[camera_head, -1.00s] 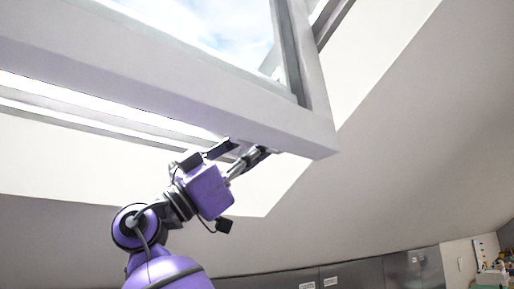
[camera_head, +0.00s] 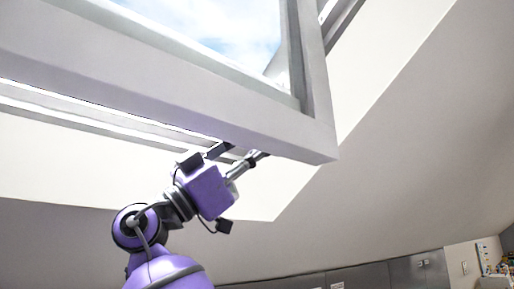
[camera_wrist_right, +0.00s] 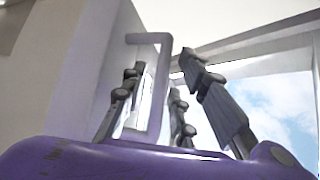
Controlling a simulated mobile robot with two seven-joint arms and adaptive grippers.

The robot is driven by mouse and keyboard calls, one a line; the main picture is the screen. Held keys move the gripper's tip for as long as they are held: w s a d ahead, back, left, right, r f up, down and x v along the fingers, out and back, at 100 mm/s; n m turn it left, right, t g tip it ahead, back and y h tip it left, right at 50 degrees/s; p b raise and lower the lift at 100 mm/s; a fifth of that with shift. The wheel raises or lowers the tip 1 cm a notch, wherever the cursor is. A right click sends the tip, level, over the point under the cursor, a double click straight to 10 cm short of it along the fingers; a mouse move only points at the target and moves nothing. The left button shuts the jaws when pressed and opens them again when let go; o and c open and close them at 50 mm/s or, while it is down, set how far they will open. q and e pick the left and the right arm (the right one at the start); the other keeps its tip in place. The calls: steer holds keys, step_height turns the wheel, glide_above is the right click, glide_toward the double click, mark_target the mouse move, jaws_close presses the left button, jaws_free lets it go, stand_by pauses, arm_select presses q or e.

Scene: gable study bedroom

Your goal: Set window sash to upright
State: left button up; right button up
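The window sash (camera_head: 190,108) is a pale frame with glass, tilted out of the sloped roof opening at the upper left of the head view. Its lower right corner hangs near the picture's middle. The purple arm below it appears to be my right arm. Its gripper (camera_head: 240,154) is at the sash's lower edge, fingers apart, tips partly hidden behind the rail. In the right wrist view, a pale loop-shaped handle (camera_wrist_right: 162,85) stands between the open fingers of my right gripper (camera_wrist_right: 168,82). I cannot tell whether they touch it. My left gripper is not in view.
The sloped ceiling (camera_head: 420,150) is bare to the right of the sash. Grey cabinets (camera_head: 375,276) run low along the back. A small cluttered spot (camera_head: 494,272) is at the lower right corner.

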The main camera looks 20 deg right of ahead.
steer(key=v, duration=1.2)
stand_by(0.6)
